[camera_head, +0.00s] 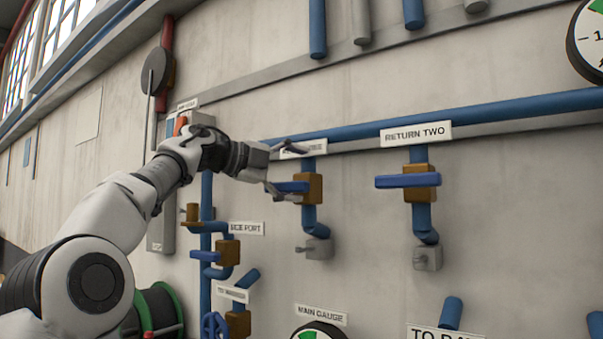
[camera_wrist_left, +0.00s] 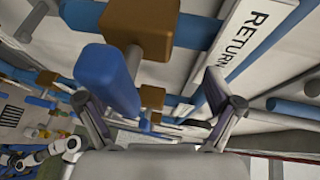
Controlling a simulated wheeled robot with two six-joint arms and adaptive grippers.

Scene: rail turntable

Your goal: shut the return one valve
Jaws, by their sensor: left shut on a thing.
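The return one valve has a blue bar handle (camera_head: 292,187) on a brown body (camera_head: 313,187), on a vertical blue pipe. The handle lies crosswise to that pipe. Its label (camera_head: 305,148) is partly hidden by my left gripper (camera_head: 300,170), which is at the handle from the left, one finger above and one by the handle's lower side. In the left wrist view the blue handle (camera_wrist_left: 105,75) shows large, overlapping the left finger of my gripper (camera_wrist_left: 150,88). The fingers look apart, and their contact is partly hidden. My right gripper is not in view.
The return two valve's blue handle (camera_head: 407,181) sits to the right, also crosswise. A long blue pipe (camera_head: 500,111) runs above both. The side port valve handle (camera_head: 205,255) is lower left, with a blue wheel (camera_head: 213,325) below. Bare wall lies between the return valves.

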